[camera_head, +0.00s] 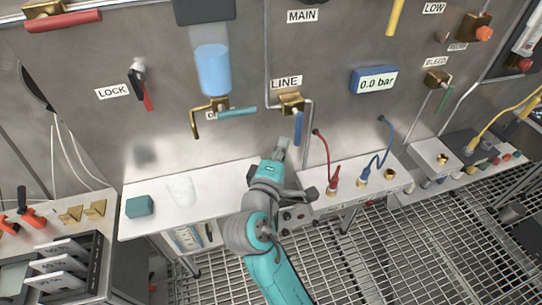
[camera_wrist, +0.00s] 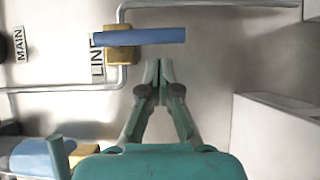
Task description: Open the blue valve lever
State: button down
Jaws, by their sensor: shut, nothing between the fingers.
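The blue valve lever (camera_head: 298,127) hangs straight down from a brass valve body (camera_head: 291,103) under the LINE label on the steel wall. In the wrist view the lever (camera_wrist: 150,36) lies across the picture, just beyond my fingertips. My gripper (camera_head: 281,145) is below and slightly left of the lever in the head view. It is shut and empty in the wrist view (camera_wrist: 158,64), with its fingertips together. A gap shows between fingertips and lever in the wrist view; the exact depth is hard to tell.
A teal lever (camera_head: 237,112) and light-blue container (camera_head: 213,70) are left of the valve. A grey pipe (camera_head: 267,50) runs down to the valve. A red cable (camera_head: 324,150) and blue cable (camera_head: 388,140) rise from the white bench at right. A teal block (camera_head: 140,206) sits left.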

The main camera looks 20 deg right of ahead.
jog(key=shift+w+d, duration=0.2)
jog(key=shift+d, duration=0.6)
